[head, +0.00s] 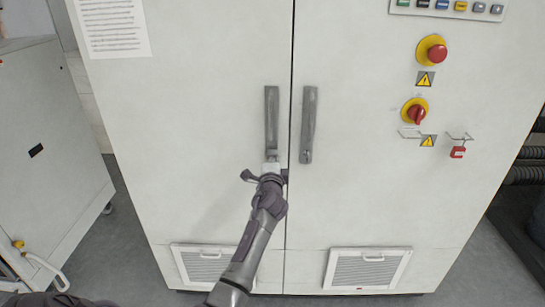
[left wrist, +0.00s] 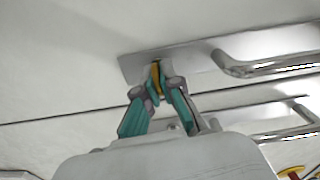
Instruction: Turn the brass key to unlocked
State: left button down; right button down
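The brass key (left wrist: 156,74) shows as a small yellow piece between my fingertips in the left wrist view, at the end of a metal handle plate (left wrist: 137,68). My left gripper (left wrist: 157,90) has its teal fingers drawn together on both sides of the key and appears shut on it. In the head view my left gripper (head: 270,168) is at the bottom end of the left door handle (head: 271,118), and the key is hidden there. I cannot tell from its visible part whether the key is turned. My right gripper is not in view.
The right door handle (head: 308,125) is close beside the left one. A red emergency button (head: 437,53), a red rotary switch (head: 416,114) and a red padlock (head: 457,152) are on the right door. Vent grilles (head: 367,269) are low down. A white cabinet (head: 45,160) stands left.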

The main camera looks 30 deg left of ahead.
pick_arm(q)
jog(key=shift+r+m, duration=0.1)
jog(key=shift+m, duration=0.4)
jog(key=c, duration=1.3)
grip_release()
jog(key=shift+a, duration=0.1)
jog(key=shift+c, duration=0.2)
jog(key=v, duration=1.2)
